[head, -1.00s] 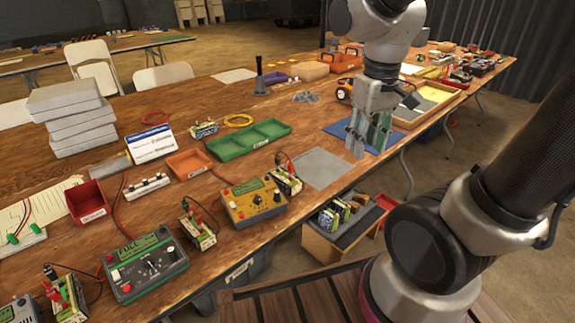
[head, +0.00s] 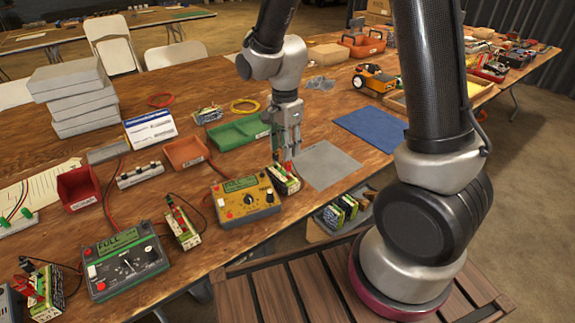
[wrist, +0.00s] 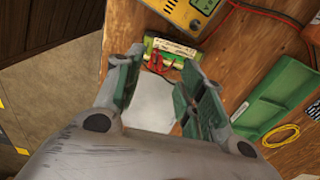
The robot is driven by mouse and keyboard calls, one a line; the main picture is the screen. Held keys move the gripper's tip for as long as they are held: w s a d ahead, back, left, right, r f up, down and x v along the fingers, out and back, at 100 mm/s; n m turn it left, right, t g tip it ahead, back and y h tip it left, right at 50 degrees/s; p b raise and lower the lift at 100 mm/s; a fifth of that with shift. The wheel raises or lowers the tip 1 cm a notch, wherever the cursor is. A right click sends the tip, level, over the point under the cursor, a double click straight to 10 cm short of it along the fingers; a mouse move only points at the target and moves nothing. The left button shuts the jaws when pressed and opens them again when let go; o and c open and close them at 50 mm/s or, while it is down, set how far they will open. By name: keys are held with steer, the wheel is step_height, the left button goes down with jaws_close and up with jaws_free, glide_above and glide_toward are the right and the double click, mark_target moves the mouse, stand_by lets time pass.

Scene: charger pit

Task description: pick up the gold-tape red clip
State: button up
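A red clip (wrist: 156,62) sits on a battery pack (wrist: 172,50) with a pale label and green edges, beside the yellow charger (wrist: 190,8). I cannot make out gold tape on it. In the head view this pack (head: 286,183) stands at the charger's right, its clip partly hidden by my gripper (head: 287,155). My gripper is open and points down just above the pack. In the wrist view its green-padded fingers (wrist: 163,68) are apart with the clip showing between and beyond them. Other red clips sit on a middle pack (head: 184,226) and a front-left pack (head: 45,292).
A yellow charger (head: 245,201) stands close to the left, with a green tray (head: 238,132) behind. A grey mat (head: 330,166) to the right is bare, as is the blue mat (head: 372,128). Red and black leads lie near the packs. A green charger (head: 125,262) is front left.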

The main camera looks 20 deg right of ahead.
mark_target(288, 170)
steer(key=f, duration=0.7)
steer(key=shift+s+d, duration=0.1)
steer(key=shift+d, duration=0.25)
jaws_close()
